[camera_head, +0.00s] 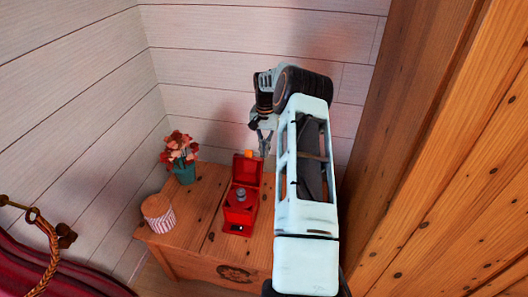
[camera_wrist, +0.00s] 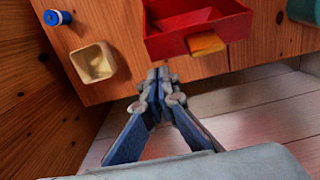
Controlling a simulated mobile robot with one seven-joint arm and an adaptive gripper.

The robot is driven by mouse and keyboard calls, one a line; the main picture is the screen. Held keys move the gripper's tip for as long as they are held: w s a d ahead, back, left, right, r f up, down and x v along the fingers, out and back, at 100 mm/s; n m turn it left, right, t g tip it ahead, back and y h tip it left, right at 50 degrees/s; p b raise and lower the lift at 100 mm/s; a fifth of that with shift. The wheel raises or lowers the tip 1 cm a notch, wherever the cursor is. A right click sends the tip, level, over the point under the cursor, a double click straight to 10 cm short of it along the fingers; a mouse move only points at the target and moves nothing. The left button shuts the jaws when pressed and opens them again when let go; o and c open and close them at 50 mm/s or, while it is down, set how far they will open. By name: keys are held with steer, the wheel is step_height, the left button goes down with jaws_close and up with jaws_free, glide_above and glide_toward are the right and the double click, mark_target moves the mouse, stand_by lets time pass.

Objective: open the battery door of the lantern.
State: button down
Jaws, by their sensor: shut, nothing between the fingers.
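The red lantern (camera_head: 238,211) stands on the wooden chest, with a dark round knob on top. A hollow red panel with an orange tab (camera_head: 248,154), seemingly its door, stands raised at its back, swung open. In the wrist view this red panel (camera_wrist: 165,46) shows its hollow inside, and its orange tab (camera_wrist: 206,43) points toward my gripper. My gripper (camera_head: 264,152) is shut and empty, just right of the raised panel near the wall. In the wrist view the fingertips (camera_wrist: 159,76) are together, a little apart from the panel's edge. The lantern's far parts are cut off there.
The wooden chest (camera_head: 203,215) also holds a teal flower pot (camera_head: 184,174) and a striped round tub (camera_head: 158,214). The wrist view shows a blue-and-white cylinder (camera_wrist: 56,17) and a cream square bowl (camera_wrist: 94,62). A plank wall (camera_head: 215,70) is close behind; a wooden panel (camera_head: 440,150) stands right.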

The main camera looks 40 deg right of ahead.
mark_target(262, 159)
steer(key=shift+s+a+r, duration=0.15)
steer(key=shift+s+a, duration=0.1)
steer(key=shift+a, duration=0.05)
steer(key=shift+s+a+r+p, duration=0.45)
steer(key=shift+s+a+r, duration=0.3)
steer(key=shift+a, duration=0.1)
step_height(262, 159, up, 12)
steer(key=shift+w+d, duration=0.15)
steer(key=shift+d, duration=0.05)
stand_by(0.5)
